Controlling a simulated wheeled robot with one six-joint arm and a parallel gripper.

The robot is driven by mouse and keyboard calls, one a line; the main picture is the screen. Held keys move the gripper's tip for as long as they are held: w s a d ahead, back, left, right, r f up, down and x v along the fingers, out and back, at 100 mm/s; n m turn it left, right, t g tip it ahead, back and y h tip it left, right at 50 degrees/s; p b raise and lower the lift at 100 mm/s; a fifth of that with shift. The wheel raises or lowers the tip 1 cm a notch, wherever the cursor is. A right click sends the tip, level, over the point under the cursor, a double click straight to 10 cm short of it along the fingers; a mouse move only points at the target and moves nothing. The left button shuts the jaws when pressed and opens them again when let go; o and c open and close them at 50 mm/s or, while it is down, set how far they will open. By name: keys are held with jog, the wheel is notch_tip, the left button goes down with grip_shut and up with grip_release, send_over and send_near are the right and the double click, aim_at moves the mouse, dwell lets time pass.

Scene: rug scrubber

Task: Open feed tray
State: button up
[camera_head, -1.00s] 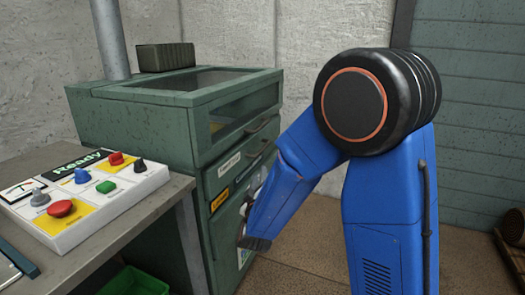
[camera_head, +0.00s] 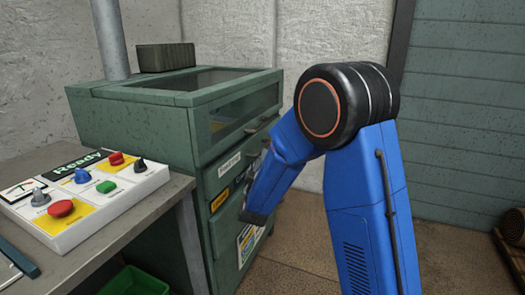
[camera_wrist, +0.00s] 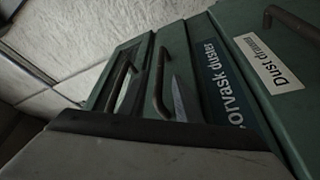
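The green machine (camera_head: 140,128) stands left of my arm in the head view. Its front has a glazed upper part, dark bar handles (camera_head: 262,123) and a white label (camera_head: 229,164) too small to read. I cannot tell which front is the feed tray. Everything there looks shut. A dark and grey part of my gripper (camera_wrist: 165,135) fills the bottom of the wrist view. Its fingertips cannot be made out, and no grip on a handle shows.
A grey table (camera_head: 110,238) at left holds a control panel (camera_head: 85,200) with coloured knobs and a "Ready" display. A green crate (camera_head: 135,281) lies below it. The floor (camera_head: 290,235) between machine and arm is open. A ribbed green wall (camera_head: 465,110) stands at right.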

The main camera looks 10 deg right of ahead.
jog(key=x, duration=0.6)
jog(key=shift+w+d, duration=0.1)
jog(key=shift+w, duration=0.25)
grip_shut()
